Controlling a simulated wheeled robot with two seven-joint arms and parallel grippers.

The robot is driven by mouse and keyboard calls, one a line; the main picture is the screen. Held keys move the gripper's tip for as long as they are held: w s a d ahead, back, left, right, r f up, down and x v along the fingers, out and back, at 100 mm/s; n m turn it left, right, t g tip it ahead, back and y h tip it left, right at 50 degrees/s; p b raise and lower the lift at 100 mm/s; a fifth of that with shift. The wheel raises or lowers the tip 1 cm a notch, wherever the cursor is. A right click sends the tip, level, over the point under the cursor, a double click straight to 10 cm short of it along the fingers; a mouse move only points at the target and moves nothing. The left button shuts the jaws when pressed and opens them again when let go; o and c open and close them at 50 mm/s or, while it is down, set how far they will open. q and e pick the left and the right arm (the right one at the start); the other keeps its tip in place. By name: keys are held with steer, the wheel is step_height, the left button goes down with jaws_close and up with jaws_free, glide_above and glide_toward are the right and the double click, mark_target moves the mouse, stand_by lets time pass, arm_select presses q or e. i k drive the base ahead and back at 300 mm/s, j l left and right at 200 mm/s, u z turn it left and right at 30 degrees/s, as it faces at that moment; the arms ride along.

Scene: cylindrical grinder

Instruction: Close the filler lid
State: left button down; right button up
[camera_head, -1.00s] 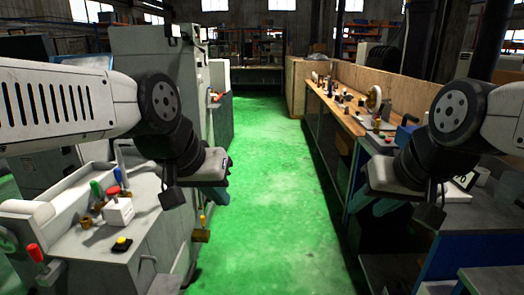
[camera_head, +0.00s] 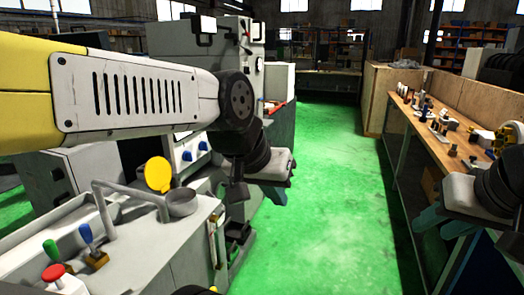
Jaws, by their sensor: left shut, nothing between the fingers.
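The yellow round filler lid (camera_head: 158,174) stands raised, tilted up at the back left of the grey filler cup (camera_head: 183,203), whose round mouth is uncovered. Both are on the machine's top at the left. My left gripper (camera_head: 275,194) is shut and empty, pointing down to the right of the cup and lid and apart from them, over the machine's right edge and the green floor. My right gripper (camera_head: 442,223) is at the right by the workbench. Its two blue-grey fingers look spread, with nothing seen between them.
A bent grey pipe (camera_head: 104,205) rises left of the cup. Blue, green and red knobs (camera_head: 52,250) stand nearer on the machine top. A grey machine cabinet (camera_head: 200,55) is behind. The green floor (camera_head: 330,200) is clear; a wooden workbench (camera_head: 455,150) lines the right.

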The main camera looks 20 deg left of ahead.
mark_target(157, 171)
steer(key=i+l+u, duration=0.1)
steer(key=i, duration=1.45)
steer(key=i+u, duration=0.7)
steer(key=i+l+u, duration=0.1)
steer(key=u, duration=0.25)
steer(key=i+j+u, duration=0.15)
steer(key=i+u, duration=0.15)
steer(key=u, duration=0.15)
steer(key=i+u, duration=0.45)
steer(key=i+l+u, duration=0.1)
steer(key=u, duration=0.4)
steer(key=i, duration=0.1)
